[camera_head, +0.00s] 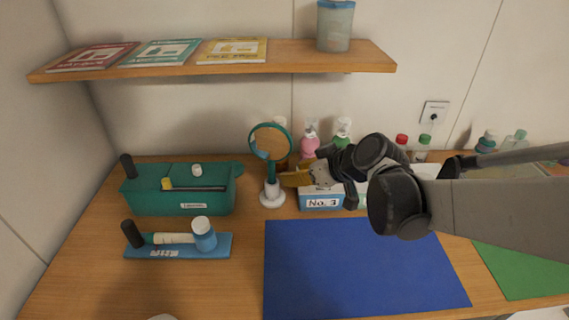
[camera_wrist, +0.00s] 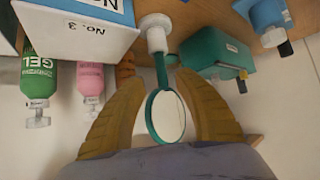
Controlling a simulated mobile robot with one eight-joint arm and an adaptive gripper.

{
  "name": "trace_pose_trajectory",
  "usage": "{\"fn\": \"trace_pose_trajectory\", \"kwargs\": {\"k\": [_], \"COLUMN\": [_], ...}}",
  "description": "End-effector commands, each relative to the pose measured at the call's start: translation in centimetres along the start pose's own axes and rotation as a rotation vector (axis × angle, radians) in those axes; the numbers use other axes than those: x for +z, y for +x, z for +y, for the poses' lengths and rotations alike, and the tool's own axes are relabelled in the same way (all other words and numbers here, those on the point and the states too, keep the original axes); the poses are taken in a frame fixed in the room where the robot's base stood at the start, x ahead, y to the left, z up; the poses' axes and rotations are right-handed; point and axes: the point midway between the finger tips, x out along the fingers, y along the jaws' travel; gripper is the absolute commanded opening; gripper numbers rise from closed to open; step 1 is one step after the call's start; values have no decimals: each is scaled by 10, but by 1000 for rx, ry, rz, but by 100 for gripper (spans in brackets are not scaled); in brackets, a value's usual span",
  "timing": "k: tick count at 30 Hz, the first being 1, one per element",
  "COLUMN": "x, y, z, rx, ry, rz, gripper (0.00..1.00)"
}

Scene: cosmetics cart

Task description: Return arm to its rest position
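My arm reaches in from the right in the head view, and my gripper (camera_head: 285,179) is just right of the teal round mirror (camera_head: 270,142), near its stem. In the wrist view my gripper (camera_wrist: 158,76) is open, its two yellow fingers spread on either side of the mirror (camera_wrist: 166,117). A gap shows between each finger and the mirror. The mirror stands upright on its white base (camera_head: 272,193). I see nothing held between the fingers.
A white-and-blue "No. 3" box (camera_head: 321,203) stands right of the mirror, with bottles behind it. A teal organizer (camera_head: 180,204) and a blue tray (camera_head: 178,252) are at left. A wooden shelf (camera_head: 300,57) hangs above. The blue mat (camera_head: 360,270) is clear.

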Motion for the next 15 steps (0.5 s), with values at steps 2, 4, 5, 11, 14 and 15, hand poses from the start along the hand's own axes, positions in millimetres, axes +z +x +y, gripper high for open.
{"fn": "trace_pose_trajectory", "kwargs": {"k": [2,4,5,11,14,15], "x": [0,0,0,0,2,5], "y": [-3,-4,-4,-3,-9,-14], "z": [0,0,0,0,-2,-3], "rx": [0,0,0,0,7,15], "ry": [0,0,0,0,12,25], "rz": [0,0,0,0,-11,-22], "gripper": [37,37,37,37,37,37]}}
